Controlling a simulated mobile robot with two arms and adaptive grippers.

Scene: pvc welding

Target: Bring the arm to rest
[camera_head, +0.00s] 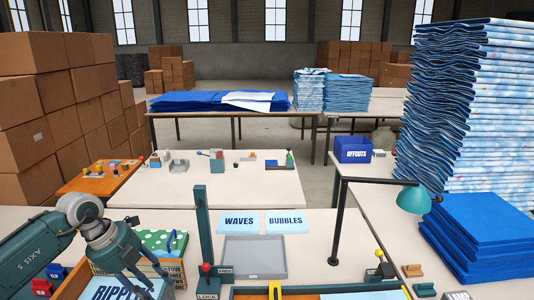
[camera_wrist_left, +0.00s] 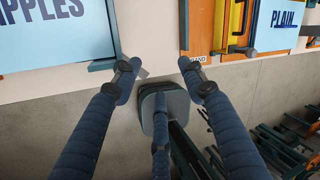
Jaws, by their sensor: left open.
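My left arm comes in from the left in the head view, bends at a grey joint and reaches down to the near table's front left, by the RIPPLES card (camera_head: 122,290). The fingertips point toward the pale table edge. The RIPPLES card (camera_wrist_left: 50,30) lies up left of them and the PLAIN card (camera_wrist_left: 278,25) up right. My right gripper is not in view.
The near table (camera_head: 330,222) holds a green post (camera_head: 203,225) with a LOCK lever, a grey tray (camera_head: 253,257), WAVES (camera_head: 239,222) and BUBBLES (camera_head: 287,222) cards, and a desk lamp (camera_head: 413,198). Blue sheets (camera_head: 480,225) are stacked right. Grey floor (camera_wrist_left: 40,135) shows below the table edge.

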